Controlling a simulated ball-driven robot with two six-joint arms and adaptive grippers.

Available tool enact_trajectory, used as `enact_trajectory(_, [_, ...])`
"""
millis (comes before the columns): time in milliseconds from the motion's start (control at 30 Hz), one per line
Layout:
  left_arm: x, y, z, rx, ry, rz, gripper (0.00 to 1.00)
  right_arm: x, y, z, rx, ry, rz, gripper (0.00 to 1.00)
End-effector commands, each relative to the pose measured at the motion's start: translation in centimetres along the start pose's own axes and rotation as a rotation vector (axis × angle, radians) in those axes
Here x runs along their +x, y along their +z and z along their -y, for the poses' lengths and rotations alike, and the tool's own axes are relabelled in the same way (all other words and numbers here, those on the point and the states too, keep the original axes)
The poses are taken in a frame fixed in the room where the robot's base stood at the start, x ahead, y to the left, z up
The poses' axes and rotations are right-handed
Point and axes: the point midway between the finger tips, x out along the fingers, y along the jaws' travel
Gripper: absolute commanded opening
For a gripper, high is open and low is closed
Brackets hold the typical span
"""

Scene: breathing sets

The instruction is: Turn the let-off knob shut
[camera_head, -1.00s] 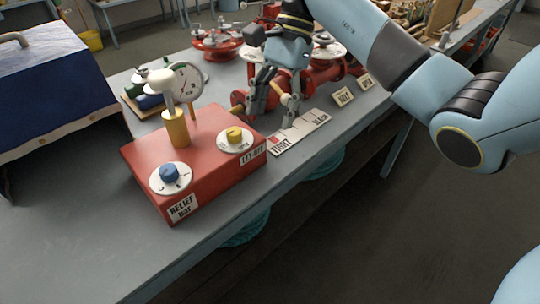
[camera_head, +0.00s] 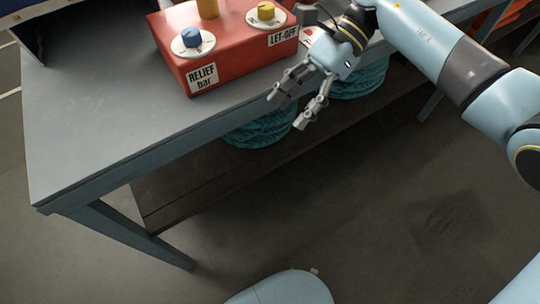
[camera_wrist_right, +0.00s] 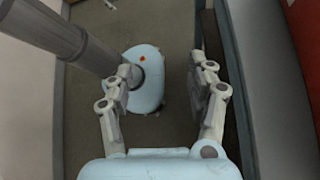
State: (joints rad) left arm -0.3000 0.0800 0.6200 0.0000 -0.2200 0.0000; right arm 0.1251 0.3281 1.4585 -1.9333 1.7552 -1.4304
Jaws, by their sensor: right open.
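The let-off knob (camera_head: 266,10) is yellow and sits on a white dial on top of the red box (camera_head: 230,62), above the LET-OFF label (camera_head: 283,35). The blue relief knob (camera_head: 191,38) is on its own white dial at the box's left. My right gripper (camera_head: 287,111) is open and empty, in front of the table's edge and lower right of the let-off knob, apart from it. In the right wrist view the two fingers (camera_wrist_right: 163,90) are spread with nothing between them. My left gripper is not in view.
The grey table (camera_head: 95,125) has bare top to the left of the box. Coiled teal hose (camera_head: 262,129) lies on the shelf below. A dark blue covered thing (camera_head: 30,12) stands at the upper left.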

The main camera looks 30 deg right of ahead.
Motion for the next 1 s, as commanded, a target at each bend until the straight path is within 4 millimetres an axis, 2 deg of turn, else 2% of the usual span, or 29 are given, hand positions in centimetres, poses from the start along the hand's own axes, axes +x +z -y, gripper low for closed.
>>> enact_trajectory(33, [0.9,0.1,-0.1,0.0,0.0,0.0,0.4,1.4,-0.7,-0.1,0.031,-0.001,0.036,0.57])
enact_trajectory(300, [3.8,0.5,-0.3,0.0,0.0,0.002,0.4,7.2,-2.5,0.3,0.273,-0.049,0.289,0.57])
enact_trajectory(500, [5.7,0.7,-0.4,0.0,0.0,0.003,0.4,10.5,-4.2,1.2,0.516,-0.103,0.494,0.57])
enact_trajectory(733, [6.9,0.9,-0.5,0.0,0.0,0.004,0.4,12.2,-6.0,2.1,0.722,-0.149,0.643,0.57])
enact_trajectory(1000, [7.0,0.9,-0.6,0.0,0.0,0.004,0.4,12.4,-6.4,2.4,0.775,-0.161,0.678,0.57])
